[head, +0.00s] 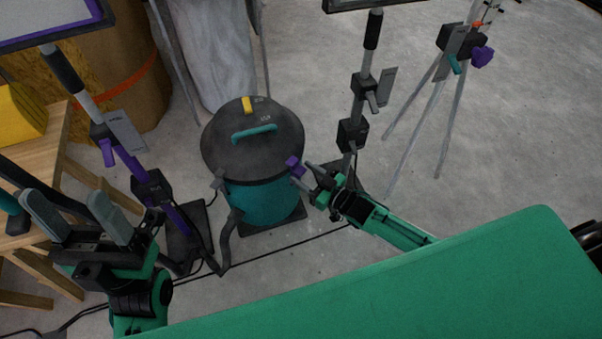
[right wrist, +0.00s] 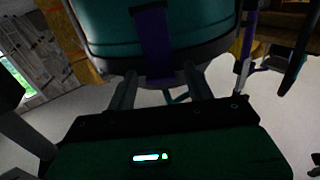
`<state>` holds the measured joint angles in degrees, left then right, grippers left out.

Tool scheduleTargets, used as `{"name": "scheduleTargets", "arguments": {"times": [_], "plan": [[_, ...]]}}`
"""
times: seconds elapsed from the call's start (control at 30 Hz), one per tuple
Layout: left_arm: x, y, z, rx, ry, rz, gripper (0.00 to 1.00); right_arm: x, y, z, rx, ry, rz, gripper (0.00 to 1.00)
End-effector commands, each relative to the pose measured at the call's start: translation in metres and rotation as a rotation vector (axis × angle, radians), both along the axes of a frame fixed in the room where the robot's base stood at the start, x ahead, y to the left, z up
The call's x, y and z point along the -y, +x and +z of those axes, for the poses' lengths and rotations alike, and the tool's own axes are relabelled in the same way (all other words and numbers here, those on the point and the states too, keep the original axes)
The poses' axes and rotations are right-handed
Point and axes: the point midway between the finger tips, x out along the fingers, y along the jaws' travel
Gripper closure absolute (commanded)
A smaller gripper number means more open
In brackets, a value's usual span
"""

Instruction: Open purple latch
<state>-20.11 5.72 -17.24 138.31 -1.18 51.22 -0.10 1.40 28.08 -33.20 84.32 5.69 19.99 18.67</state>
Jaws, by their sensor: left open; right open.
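The purple latch (head: 295,163) is on the right side of a teal canister (head: 262,203), near the rim of its dark lid (head: 228,150). In the right wrist view the latch (right wrist: 155,45) is an upright purple strip on the teal wall. My right gripper (head: 307,175) is open beside the latch. In the right wrist view its fingers (right wrist: 162,90) are apart on either side of the latch's lower end; I cannot tell whether they touch it. My left gripper (head: 73,212) is open and empty at the far left, away from the canister. The lid sits on the canister.
A stand with a purple pole (head: 172,208) is left of the canister, and a grey stand (head: 353,135) is behind my right gripper. A tripod (head: 440,110) is at the upper right. A green surface (head: 450,280) fills the lower right. A wooden bench (head: 55,150) is at the left.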

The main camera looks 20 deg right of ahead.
Motion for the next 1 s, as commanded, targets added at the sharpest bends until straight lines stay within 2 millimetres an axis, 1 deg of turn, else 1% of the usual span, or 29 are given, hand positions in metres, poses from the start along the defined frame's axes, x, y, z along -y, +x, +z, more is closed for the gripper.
{"name": "scheduleTargets", "arguments": {"times": [0.03, 0.2, 0.47, 0.5, 0.57, 0.6, 0.73, 0.77, 1.0], "plan": [[-0.0002, -0.0004, -0.0007, 0.009, -0.002, 0.001, 0.41, -0.0042, 0.0055, -0.0009, 0.001, 0.001, 0.001, 0.47], [-0.0006, -0.0012, 0.0013, 0.022, -0.003, 0.001, 0.41, -0.0093, 0.0135, -0.0006, 0.0, 0.0, 0.0, 0.47], [-0.0005, -0.0013, 0.0019, 0.024, -0.004, 0.001, 0.41, -0.01, 0.0146, -0.0001, -0.001, -0.001, 0.0, 0.47], [-0.0005, -0.0013, 0.0019, 0.024, -0.004, 0.001, 0.41, -0.0099, 0.0145, -0.0001, -0.001, -0.001, 0.0, 0.51], [-0.0005, -0.0013, 0.0019, 0.024, -0.003, 0.0, 0.41, -0.01, 0.0145, -0.0001, -0.001, -0.001, 0.0, 0.63], [-0.0005, -0.0013, 0.0019, 0.024, -0.003, 0.0, 0.41, -0.0099, 0.0144, -0.0001, -0.001, -0.001, 0.0, 0.71], [-0.0004, -0.0013, 0.0019, 0.024, -0.003, 0.0, 0.41, -0.0099, 0.0144, -0.0001, -0.001, -0.001, 0.0, 0.96], [-0.0004, -0.0013, 0.0019, 0.024, -0.004, 0.0, 0.41, -0.0099, 0.0143, -0.0001, -0.001, -0.001, 0.0, 1.0], [-0.0003, -0.0008, -0.0017, 0.021, -0.003, 0.0, 0.41, -0.009, 0.0135, -0.0023, 0.008, 0.006, 0.0, 1.0]]}}
